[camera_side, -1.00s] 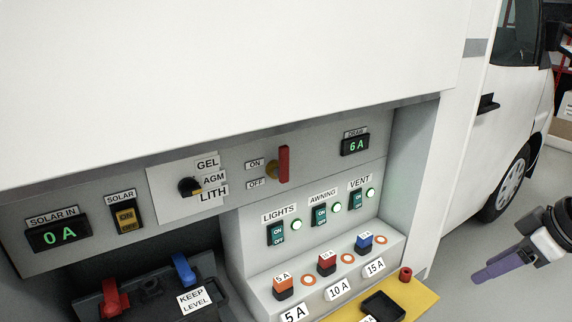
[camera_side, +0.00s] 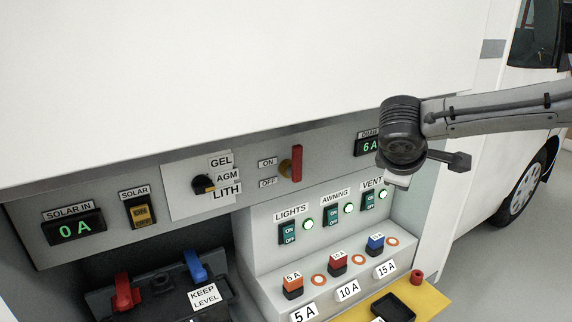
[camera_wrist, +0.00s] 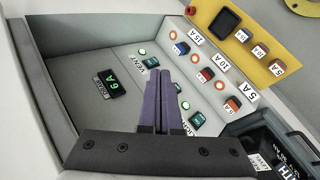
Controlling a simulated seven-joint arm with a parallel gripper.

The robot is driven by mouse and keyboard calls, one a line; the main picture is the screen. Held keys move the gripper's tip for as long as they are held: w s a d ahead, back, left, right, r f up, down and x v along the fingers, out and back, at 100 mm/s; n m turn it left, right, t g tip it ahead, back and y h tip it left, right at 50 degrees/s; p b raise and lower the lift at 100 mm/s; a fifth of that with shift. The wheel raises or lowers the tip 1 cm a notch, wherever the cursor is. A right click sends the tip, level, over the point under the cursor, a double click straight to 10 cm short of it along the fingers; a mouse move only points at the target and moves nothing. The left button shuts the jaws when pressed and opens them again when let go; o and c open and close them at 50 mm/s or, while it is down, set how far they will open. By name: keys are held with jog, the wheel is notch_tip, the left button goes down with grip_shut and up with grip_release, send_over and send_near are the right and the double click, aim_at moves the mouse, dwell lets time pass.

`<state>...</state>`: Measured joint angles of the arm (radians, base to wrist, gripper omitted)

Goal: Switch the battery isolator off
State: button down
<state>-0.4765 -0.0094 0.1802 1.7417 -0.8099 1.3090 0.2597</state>
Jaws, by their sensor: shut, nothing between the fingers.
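The battery isolator's red handle (camera_side: 297,162) stands upright on the grey panel, beside the ON label (camera_side: 267,162) and the OFF label (camera_side: 267,182). My gripper shows in the wrist view as two purple fingers (camera_wrist: 159,86) pressed together, with nothing between them. In the side view, my wrist hangs in front of the panel's right end, to the right of the red handle and apart from it in the picture. The fingers are not clearly seen there. I cannot make out the red handle in the wrist view.
The draw display (camera_side: 367,146) reads 6 A, partly behind my wrist. Lit switches for lights (camera_side: 287,233), awning and vent sit below, above coloured fuses (camera_side: 337,263). A battery (camera_side: 160,295) stands lower left. A yellow tray (camera_side: 435,300) lies lower right.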

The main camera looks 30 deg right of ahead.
jog(key=w+a+n+t+h, duration=0.1)
jog(key=w+a+t, duration=0.3)
jog(key=a, duration=0.8)
jog(key=w+a+f+n+t+h, duration=0.1)
jog(key=w+a+t+h, duration=0.3)
jog(key=w+a, duration=0.4)
jog(key=a+n, duration=0.1)
jog(key=a, duration=0.4)
jog(key=shift+w+f+n+t, duration=0.15)
jog(key=shift+f+n+t, duration=0.1)
jog(key=shift+n+t, duration=0.05)
send_near(295, 162)
jog(key=w+a+x, duration=0.1)
jog(key=x, duration=0.6)
jog(key=shift+r, duration=0.45)
